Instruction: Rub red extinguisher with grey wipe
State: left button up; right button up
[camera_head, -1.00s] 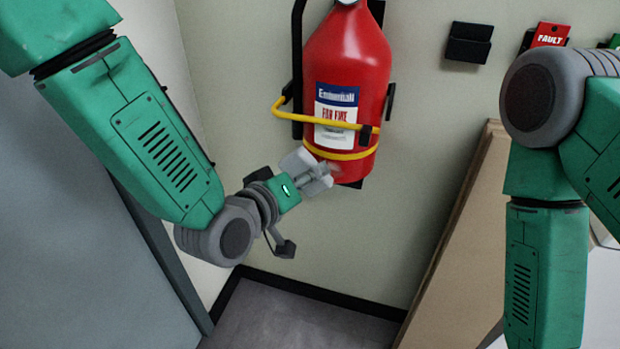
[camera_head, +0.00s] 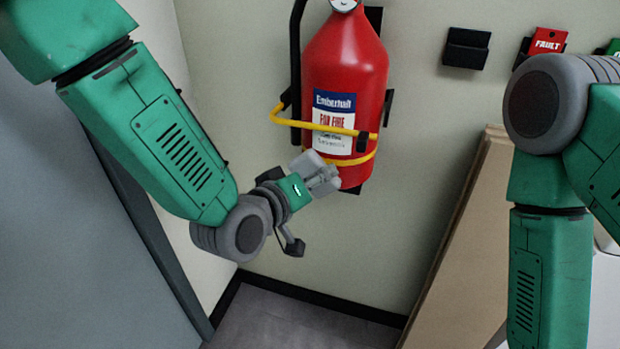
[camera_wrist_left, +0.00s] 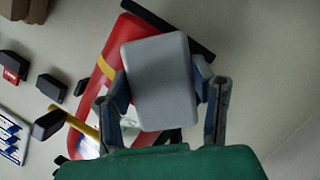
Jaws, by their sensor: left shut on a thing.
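The red extinguisher (camera_head: 345,75) hangs upright on the wall in the head view, with a blue and white label and yellow straps across its lower part. My left gripper (camera_head: 322,180) is at its lower front edge. In the left wrist view the left gripper (camera_wrist_left: 165,95) is shut on the grey wipe (camera_wrist_left: 160,80), a flat rounded block. The red extinguisher (camera_wrist_left: 118,35) lies behind the wipe there, partly hidden by it. Whether the wipe touches the extinguisher I cannot tell. My right arm shows at the right of the head view, but its gripper is out of view.
A black holder (camera_head: 466,48) and a red FAULT card (camera_head: 546,42) are on the wall to the right. Brown boards (camera_head: 460,240) lean on the wall at the lower right. A grey panel (camera_head: 70,220) stands at the left. Floor (camera_head: 300,325) shows below.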

aim_at(343, 178)
pick_arm(q)
jog(key=d, duration=0.2)
jog(key=shift+s+d+r, duration=0.2)
jog(key=shift+s+d, duration=0.05)
jog(key=shift+d, duration=0.15)
jog(key=shift+s+d+p, duration=0.25)
jog(key=shift+d+p, duration=0.1)
jog(key=shift+d, duration=0.15)
pick_arm(e)
jog(key=shift+r, duration=0.5)
pick_arm(q)
jog(key=shift+w+a, duration=0.25)
jog(key=shift+a, duration=0.35)
jog(key=shift+w+a, duration=0.3)
jog(key=shift+a, duration=0.5)
jog(key=shift+w+a, duration=0.1)
jog(key=shift+a, duration=0.45)
pick_arm(e)
jog(key=shift+r, duration=0.1)
pick_arm(q)
jog(key=shift+p, duration=0.3)
pick_arm(e)
jog(key=shift+d, duration=0.1)
